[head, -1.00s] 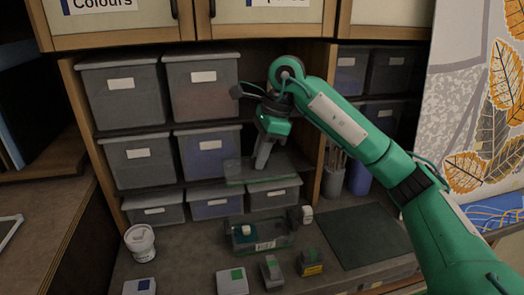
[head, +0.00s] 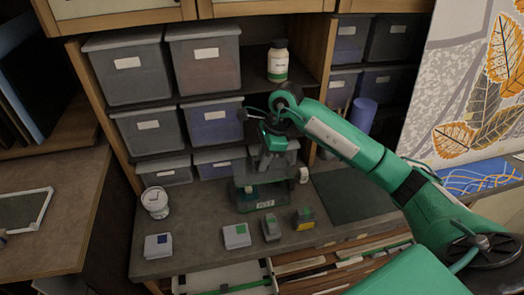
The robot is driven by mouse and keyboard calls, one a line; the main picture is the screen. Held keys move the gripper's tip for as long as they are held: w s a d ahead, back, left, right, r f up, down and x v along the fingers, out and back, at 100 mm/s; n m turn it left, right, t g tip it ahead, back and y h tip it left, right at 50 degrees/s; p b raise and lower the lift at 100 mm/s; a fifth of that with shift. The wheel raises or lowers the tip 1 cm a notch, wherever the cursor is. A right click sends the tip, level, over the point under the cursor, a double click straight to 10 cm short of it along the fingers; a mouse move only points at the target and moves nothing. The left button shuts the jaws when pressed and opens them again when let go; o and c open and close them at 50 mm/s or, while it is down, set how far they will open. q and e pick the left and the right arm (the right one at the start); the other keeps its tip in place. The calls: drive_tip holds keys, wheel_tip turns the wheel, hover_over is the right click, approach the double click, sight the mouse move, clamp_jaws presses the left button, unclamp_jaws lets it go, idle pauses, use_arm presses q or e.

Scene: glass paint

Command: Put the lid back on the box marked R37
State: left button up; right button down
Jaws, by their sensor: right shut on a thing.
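My right gripper (head: 265,164) points down just above the box and is shut on the lid (head: 241,180), a thin see-through grey sheet with a greenish edge. The lid is over the box, partly hidden by the gripper. I cannot tell whether it touches the rim. My left gripper is not in view.
Lidded grey bins (head: 127,68) fill the shelves behind. A white and green bottle (head: 278,62) is on the shelf. A dark mat (head: 352,192) lies right.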

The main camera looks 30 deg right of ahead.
drive_tip(key=shift+f+b, duration=0.4)
drive_tip(key=shift+f, duration=0.95)
drive_tip(key=shift+f+b, duration=1.3)
drive_tip(key=shift+f, duration=0.45)
drive_tip(key=shift+b, duration=0.4)
drive_tip(key=shift+f+b, duration=0.65)
drive_tip(key=shift+b, duration=0.75)
drive_tip(key=c, duration=0.7)
unclamp_jaws()
drive_tip(key=shift+c, duration=0.2)
drive_tip(key=shift+r, duration=0.1)
